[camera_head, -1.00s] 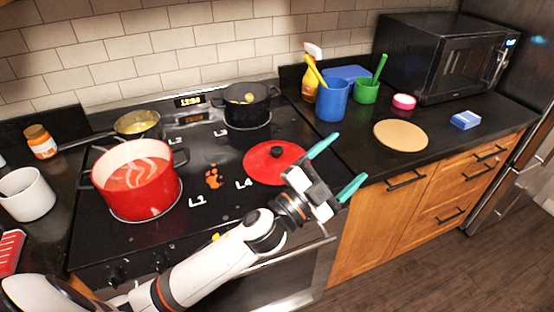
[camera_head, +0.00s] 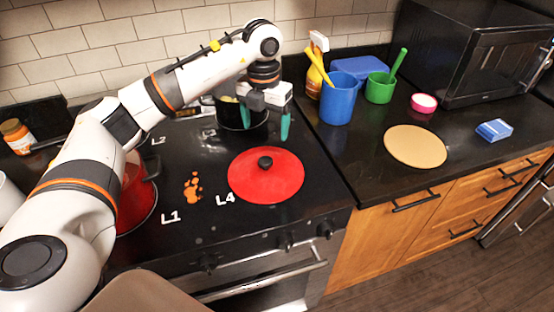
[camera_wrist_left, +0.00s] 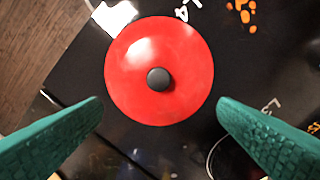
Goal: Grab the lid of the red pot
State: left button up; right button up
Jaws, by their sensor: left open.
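The red lid (camera_head: 280,187) with a black knob (camera_head: 265,163) lies flat on the black stovetop beside the L4 mark. My left gripper (camera_head: 265,125) is open and empty, pointing down above the stove behind the lid, near the black pot. In the left wrist view the lid (camera_wrist_left: 185,55) and its knob (camera_wrist_left: 159,79) sit ahead of and between the two teal fingers (camera_wrist_left: 160,125), not touched by them. The red pot (camera_head: 138,195) is at the left of the stove, mostly hidden by my left arm. My right gripper is not in view.
A black pot (camera_head: 240,117) stands on the rear burner close to my gripper. A blue cup (camera_head: 337,100), green cup (camera_head: 379,88), tan round board (camera_head: 415,146) and blue sponge (camera_head: 494,130) are on the right counter. The stovetop around the lid is clear.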

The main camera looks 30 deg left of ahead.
aim_at(265, 160)
pick_arm(q)
jog(key=s+f, duration=0.1)
jog(key=s+f+p, duration=0.1)
jog(key=f, duration=0.1)
jog(key=shift+f, duration=0.2)
jog(key=shift+w+f+p, duration=0.25)
jog(key=shift+f+p, duration=0.05)
jog(key=shift+f, duration=0.75)
jog(key=shift+w+f, duration=0.15)
jog(key=shift+f, duration=0.15)
jog(key=shift+d+f+p, duration=0.1)
jog(key=shift+f+p, duration=0.6)
jog(key=shift+f, duration=0.15)
notch_tip(265, 160, down, 2)
jog(key=shift+f+p, duration=0.25)
jog(key=shift+p, duration=0.1)
jog(key=shift+f, duration=0.4)
jog(key=shift+c, duration=0.2)
jog(key=c, duration=1.7)
jog(key=shift+c, duration=0.2)
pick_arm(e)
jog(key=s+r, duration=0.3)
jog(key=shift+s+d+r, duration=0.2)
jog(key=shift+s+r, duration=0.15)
